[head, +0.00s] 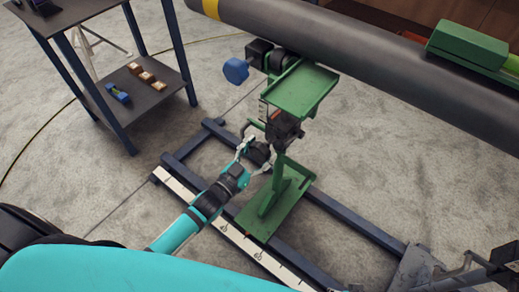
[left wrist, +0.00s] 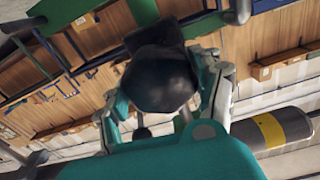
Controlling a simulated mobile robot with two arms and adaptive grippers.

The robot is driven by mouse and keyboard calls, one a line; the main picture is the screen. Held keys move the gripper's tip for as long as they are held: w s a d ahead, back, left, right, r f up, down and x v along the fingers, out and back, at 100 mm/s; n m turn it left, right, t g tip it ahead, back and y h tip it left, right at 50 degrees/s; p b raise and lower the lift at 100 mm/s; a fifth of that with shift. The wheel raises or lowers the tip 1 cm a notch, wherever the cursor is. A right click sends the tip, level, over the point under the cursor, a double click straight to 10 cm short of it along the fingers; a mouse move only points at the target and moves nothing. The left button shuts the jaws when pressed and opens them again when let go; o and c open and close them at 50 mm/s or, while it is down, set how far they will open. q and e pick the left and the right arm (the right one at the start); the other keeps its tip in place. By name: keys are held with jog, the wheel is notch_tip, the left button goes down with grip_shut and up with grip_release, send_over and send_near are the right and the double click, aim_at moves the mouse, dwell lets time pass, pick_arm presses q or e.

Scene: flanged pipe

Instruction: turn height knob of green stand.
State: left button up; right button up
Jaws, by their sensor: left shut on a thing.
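The green stand (head: 268,205) stands on a dark rail frame, with a green tray-like top (head: 302,90) beside the pipe. A black height knob (head: 258,153) sits on the left side of its post. My left gripper (head: 256,155) reaches up to it and is shut on it, one finger on each side. In the left wrist view the black knob (left wrist: 160,80) fills the middle, between the fingers of my left gripper (left wrist: 165,95). The knob hides part of the stand there.
A thick grey pipe (head: 380,60) with a yellow band runs across the top, close above the stand. A blue knob (head: 236,70) sticks out near the tray. A dark shelf table (head: 140,95) with small blocks stands at left. A rail frame (head: 350,215) lies on the floor.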

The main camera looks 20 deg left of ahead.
pick_arm(q)
jog(key=m+p, duration=0.1)
jog(key=m, duration=0.2)
jog(key=shift+m, duration=0.4)
jog(key=m, duration=0.3)
jog(key=shift+m+p, duration=0.3)
jog(key=shift+p, duration=0.1)
jog(key=shift+d+m, duration=0.1)
jog(key=shift+m, duration=1.1)
jog(key=shift+s+f+m, duration=0.1)
jog(key=shift+m, duration=1.3)
pick_arm(e)
jog(key=s+f, duration=0.4)
jog(key=f, duration=0.1)
jog(key=shift+d+f, duration=0.2)
jog(key=shift+d, duration=0.05)
jog(key=shift+s, duration=0.1)
pick_arm(q)
jog(key=o, duration=1.2)
pick_arm(e)
jog(key=shift+s, duration=0.1)
